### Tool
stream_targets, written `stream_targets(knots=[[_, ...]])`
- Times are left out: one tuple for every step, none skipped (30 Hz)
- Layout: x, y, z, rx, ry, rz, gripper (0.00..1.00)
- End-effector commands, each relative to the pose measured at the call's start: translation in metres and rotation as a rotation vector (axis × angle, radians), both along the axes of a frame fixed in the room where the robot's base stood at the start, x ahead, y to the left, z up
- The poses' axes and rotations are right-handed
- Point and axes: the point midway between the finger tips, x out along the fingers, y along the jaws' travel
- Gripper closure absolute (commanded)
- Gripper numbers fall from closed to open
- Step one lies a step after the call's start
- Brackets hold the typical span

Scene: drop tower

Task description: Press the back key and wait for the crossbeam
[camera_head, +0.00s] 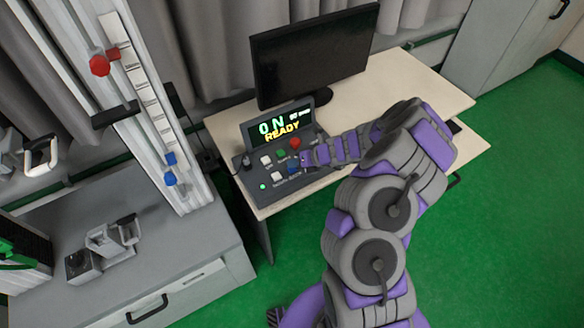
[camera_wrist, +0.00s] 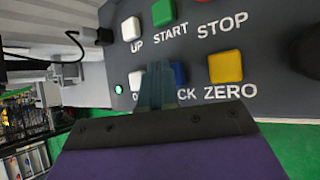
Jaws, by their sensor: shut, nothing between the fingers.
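The blue back key (camera_wrist: 178,74) is on the sloped control panel (camera_wrist: 275,98) in the wrist view, its label partly hidden so that only "CK" shows. My gripper (camera_wrist: 157,70) is shut and empty, its fingertips in front of the key's left part; I cannot tell whether they touch it. In the head view the blue key (camera_head: 293,168) is beside my gripper (camera_head: 304,160). The display (camera_head: 279,127) reads "0 N" and "READY". A dark bar (camera_head: 114,116) crosses the upright tower (camera_head: 145,98) at left, possibly the crossbeam.
Around the blue key are a green START key (camera_wrist: 163,13), a white UP key (camera_wrist: 131,29) and a yellow ZERO key (camera_wrist: 225,67). A monitor (camera_head: 315,55) stands behind the panel on the desk (camera_head: 410,80). Green floor (camera_head: 510,200) is clear at right.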

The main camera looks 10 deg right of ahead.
Motion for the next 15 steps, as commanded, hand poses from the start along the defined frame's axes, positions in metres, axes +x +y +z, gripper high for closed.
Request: stream_targets(knots=[[0.0, 0.0001, -0.0008, 0.0, 0.0, 0.0, 1.0], [0.0, 0.0002, -0.0011, 0.0, 0.0, 0.0, 1.0], [0.0, 0.0001, -0.0016, 0.0, 0.0, 0.0, 1.0], [0.0, 0.0002, -0.0019, 0.0, 0.0, 0.0, 1.0], [0.0, 0.0001, -0.0022, 0.0, 0.0, 0.0, 1.0], [0.0, 0.0002, -0.0027, 0.0, 0.0, 0.0, 1.0], [-0.0001, 0.0002, -0.0031, 0.0, 0.0, 0.0, 1.0], [0.0, 0.0001, -0.0033, 0.0, 0.0, 0.0, 1.0], [-0.0001, 0.0001, -0.0038, 0.0, 0.001, -0.001, 1.0], [-0.0001, 0.0002, -0.0042, 0.0, 0.001, -0.001, 1.0], [0.0, 0.0001, -0.0045, 0.0, 0.001, -0.001, 1.0], [-0.0001, 0.0001, -0.005, 0.0, 0.001, -0.001, 1.0], [0.0, 0.0001, -0.0053, 0.0, 0.001, -0.001, 1.0], [0.0, 0.0, -0.0056, 0.0, 0.001, -0.001, 1.0], [0.0, 0.0, -0.0053, 0.0, 0.001, -0.001, 1.0]])
